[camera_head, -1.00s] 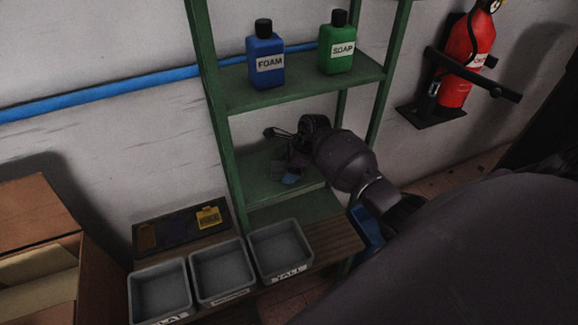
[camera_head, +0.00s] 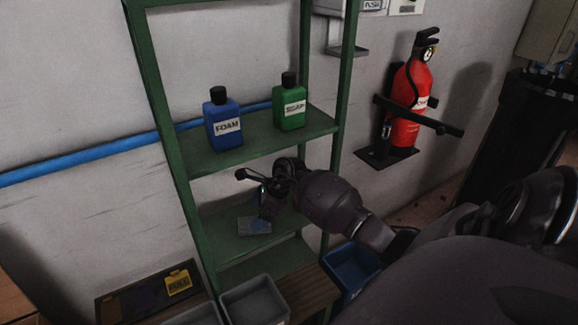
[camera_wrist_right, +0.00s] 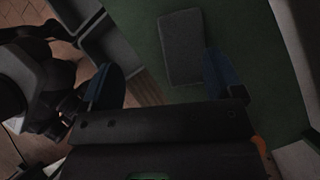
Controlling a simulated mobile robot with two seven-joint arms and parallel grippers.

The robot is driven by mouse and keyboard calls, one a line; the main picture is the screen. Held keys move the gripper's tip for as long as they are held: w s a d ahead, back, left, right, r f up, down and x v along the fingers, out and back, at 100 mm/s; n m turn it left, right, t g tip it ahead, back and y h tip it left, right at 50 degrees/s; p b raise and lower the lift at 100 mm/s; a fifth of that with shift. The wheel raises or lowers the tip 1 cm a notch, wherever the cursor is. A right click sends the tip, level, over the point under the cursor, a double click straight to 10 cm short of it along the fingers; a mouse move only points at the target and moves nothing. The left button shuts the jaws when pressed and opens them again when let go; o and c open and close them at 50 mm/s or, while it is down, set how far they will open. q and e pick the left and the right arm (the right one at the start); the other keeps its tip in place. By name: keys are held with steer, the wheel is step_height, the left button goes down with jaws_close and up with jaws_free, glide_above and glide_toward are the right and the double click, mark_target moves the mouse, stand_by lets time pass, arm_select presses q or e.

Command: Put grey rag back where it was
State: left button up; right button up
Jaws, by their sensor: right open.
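The grey rag (camera_head: 254,226) lies flat on a lower board of the green shelf (camera_head: 215,226). It also shows in the right wrist view as a flat grey rectangle (camera_wrist_right: 182,47) on the green surface. My right gripper (camera_head: 254,193) is open at that shelf level, with its fingers just above and beside the rag. In the right wrist view the blue fingertips (camera_wrist_right: 160,78) are spread apart with nothing held between them, and the rag lies beyond them, nearer the right finger. My left gripper is in neither view.
A blue FOAM bottle (camera_head: 223,122) and a green SOAP bottle (camera_head: 289,105) stand on the board above my gripper. Green uprights flank the opening. Grey bins (camera_head: 255,303) and a blue bin (camera_head: 349,268) stand below. A red extinguisher (camera_head: 408,105) hangs at right.

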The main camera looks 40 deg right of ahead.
steer(key=s+a+r+m+t+y, duration=0.1)
steer(key=s+a+m+t+y, duration=0.1)
steer(key=s+a+m+t, duration=0.55)
steer(key=s+a+r+m+t+y, duration=0.1)
steer(key=s+a+m+t+y, duration=0.2)
steer(key=m, duration=0.7)
steer(key=s+f+m+g+h, duration=0.1)
steer(key=s+f+m+h, duration=0.3)
steer(key=s+m, duration=0.4)
steer(key=s+f+m+g+h, duration=0.2)
steer(key=s+f+m+h, duration=0.3)
steer(key=m, duration=1.4)
steer(key=s+h, duration=0.1)
steer(key=s, duration=0.2)
steer(key=shift+s+f, duration=0.3)
steer(key=shift+s, duration=0.1)
steer(key=shift+m, duration=0.25)
